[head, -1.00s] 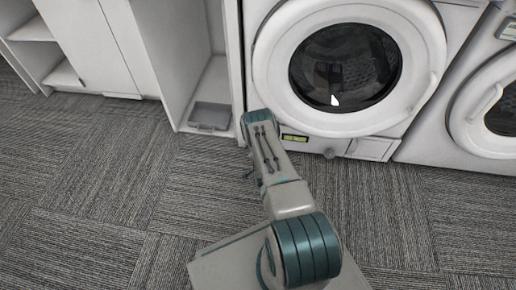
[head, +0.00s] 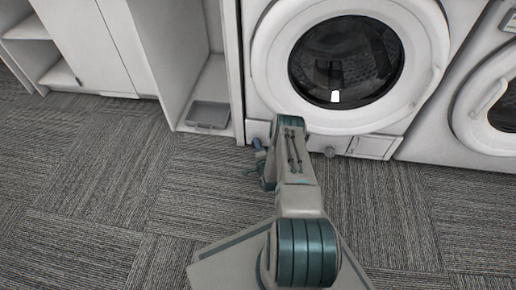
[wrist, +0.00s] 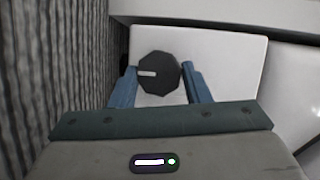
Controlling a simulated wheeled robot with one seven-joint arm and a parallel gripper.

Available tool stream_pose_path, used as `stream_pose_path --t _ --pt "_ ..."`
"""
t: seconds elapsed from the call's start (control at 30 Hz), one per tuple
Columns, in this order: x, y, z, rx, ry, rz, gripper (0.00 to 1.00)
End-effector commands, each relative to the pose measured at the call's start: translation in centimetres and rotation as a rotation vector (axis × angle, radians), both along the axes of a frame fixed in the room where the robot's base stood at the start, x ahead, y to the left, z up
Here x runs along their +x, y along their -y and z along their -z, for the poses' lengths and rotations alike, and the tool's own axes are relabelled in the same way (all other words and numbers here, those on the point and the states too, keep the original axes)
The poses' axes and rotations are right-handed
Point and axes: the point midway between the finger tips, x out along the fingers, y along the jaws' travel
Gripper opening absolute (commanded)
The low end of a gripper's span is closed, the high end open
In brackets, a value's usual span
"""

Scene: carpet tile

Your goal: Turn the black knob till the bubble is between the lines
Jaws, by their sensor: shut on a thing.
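The black knob (wrist: 165,62) shows in the wrist view as a dark faceted disc with a pale pointer mark toward its left side. My gripper (wrist: 159,70) has its two blue fingers on either side of the knob and is shut on it. In the head view my gripper (head: 257,146) is low at the washer's front left corner, partly behind my arm. The knob cannot be made out there. The bubble level and its lines do not show now in either view; my arm covers that spot in the head view.
A second machine (head: 470,100) is at right. Cabinets (head: 90,40) and a grey tray (head: 207,115) are at left. The carpet (head: 90,190) is clear.

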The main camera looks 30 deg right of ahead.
Motion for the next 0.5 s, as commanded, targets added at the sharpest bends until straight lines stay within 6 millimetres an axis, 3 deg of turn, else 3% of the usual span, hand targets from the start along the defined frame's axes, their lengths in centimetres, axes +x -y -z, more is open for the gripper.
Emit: stream_pose_path --t 0.37,0.4,0.47,0.5 --pt "-0.25 0.07 0.21 0.004 -0.004 0.003 0.2" --pt "-0.25 0.08 0.21 0.004 -0.004 0.003 0.48" --pt "-0.22 0.06 0.19 0.004 -0.003 0.002 0.65" --pt "-0.18 0.04 0.16 0.003 -0.002 0.002 0.65"
